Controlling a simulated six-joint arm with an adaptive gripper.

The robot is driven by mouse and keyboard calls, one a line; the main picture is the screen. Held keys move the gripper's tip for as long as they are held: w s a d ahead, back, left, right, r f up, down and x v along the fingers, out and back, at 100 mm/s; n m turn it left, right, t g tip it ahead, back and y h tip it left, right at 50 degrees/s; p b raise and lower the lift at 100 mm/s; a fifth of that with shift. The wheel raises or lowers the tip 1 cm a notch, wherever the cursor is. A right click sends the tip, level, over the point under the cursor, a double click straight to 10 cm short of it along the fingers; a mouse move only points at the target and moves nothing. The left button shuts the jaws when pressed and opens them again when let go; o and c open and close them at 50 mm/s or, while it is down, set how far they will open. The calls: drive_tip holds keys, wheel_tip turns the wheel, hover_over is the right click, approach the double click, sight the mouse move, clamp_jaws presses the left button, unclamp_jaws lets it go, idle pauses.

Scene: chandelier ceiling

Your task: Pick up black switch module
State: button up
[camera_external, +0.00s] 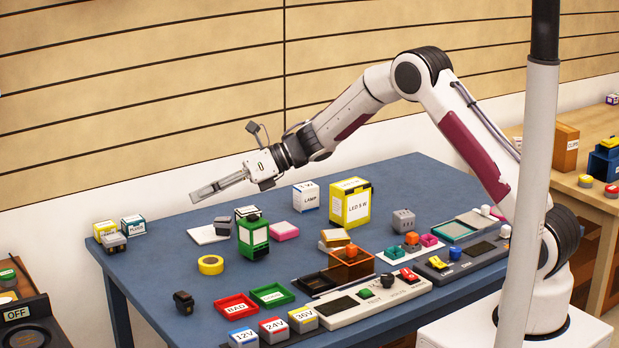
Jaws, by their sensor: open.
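A small black block (183,302), which looks like the black switch module, sits alone near the front left edge of the blue table (150,262). Its fine details are too small to read. My gripper (204,192) is open and appears empty. It is up and to the left over the back left part of the table, well apart from the black block. A dark grey block (222,226) sits on a white sheet below my gripper, so which dark piece is the switch module is not fully certain.
Yellow tape (210,265) and a green box (253,238) stand behind the black block. A red tray (235,307), a green tray (271,294) and labelled voltage blocks (273,330) lie to its right. Small boxes (132,226) stand at the back left corner. The table around the black block is clear.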

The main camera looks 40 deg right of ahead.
drive_tip(key=s+a+f+n+g+y, duration=0.1)
drive_tip(key=s+a+f+n+g, duration=0.35)
drive_tip(key=f, duration=0.25)
drive_tip(key=n+g, duration=0.3)
drive_tip(key=n, duration=0.2)
approach(186, 293)
drive_tip(key=shift+a+f, duration=1)
drive_tip(key=shift+a, duration=0.25)
drive_tip(key=shift+x, duration=1.3)
drive_tip(key=shift+a+r, duration=0.1)
drive_tip(key=shift+r+x, duration=0.15)
drive_tip(key=shift+x, duration=1.1)
drive_tip(key=shift+r+x, duration=0.1)
drive_tip(key=shift+x, duration=1.15)
drive_tip(key=shift+s+a, duration=0.1)
drive_tip(key=shift+s, duration=0.05)
